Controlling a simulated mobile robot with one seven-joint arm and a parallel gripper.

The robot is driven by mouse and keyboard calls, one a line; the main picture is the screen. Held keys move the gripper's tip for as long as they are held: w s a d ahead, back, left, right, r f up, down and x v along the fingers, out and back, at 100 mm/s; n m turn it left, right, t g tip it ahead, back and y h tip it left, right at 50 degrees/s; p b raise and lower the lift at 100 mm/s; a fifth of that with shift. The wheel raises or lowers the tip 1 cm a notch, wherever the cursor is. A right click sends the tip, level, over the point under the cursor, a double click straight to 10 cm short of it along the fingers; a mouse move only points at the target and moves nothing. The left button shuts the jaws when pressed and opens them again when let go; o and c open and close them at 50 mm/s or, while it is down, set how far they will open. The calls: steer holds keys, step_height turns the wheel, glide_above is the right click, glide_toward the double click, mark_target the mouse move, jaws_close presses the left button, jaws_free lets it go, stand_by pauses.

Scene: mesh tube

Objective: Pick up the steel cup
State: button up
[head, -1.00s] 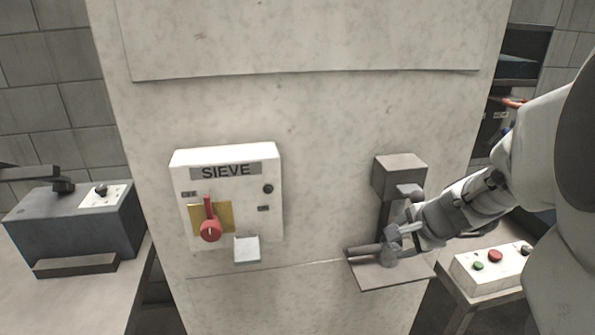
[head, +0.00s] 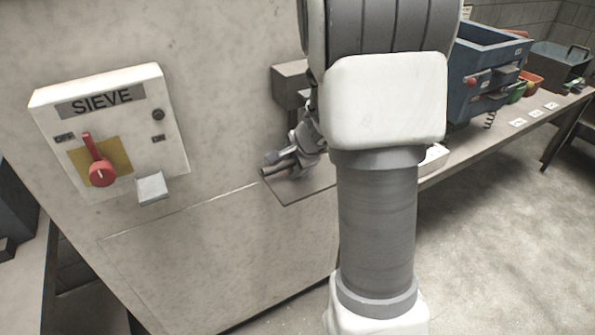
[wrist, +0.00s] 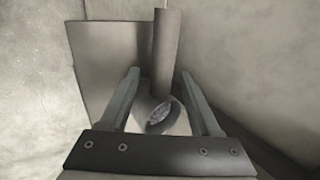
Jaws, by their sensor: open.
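In the wrist view, a pale grey rounded piece with a dark oval mouth, which looks like the steel cup (wrist: 161,116), sits between the two fingers of my gripper (wrist: 158,72). The fingers are open around it, and I cannot tell whether either touches it. In the head view, my gripper (head: 280,163) is at the small shelf on the machine's front. My arm covers much of that spot, and the cup cannot be made out clearly there.
A grey cylinder (wrist: 166,50) stands close beyond the cup, near the fingertips. The flat shelf plate (head: 300,187) is under my gripper, with a grey block (head: 289,82) above it. The SIEVE panel (head: 105,140) is on the left. A long bench (head: 470,152) runs right.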

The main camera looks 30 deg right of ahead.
jaws_close()
stand_by(0.3)
stand_by(1.1)
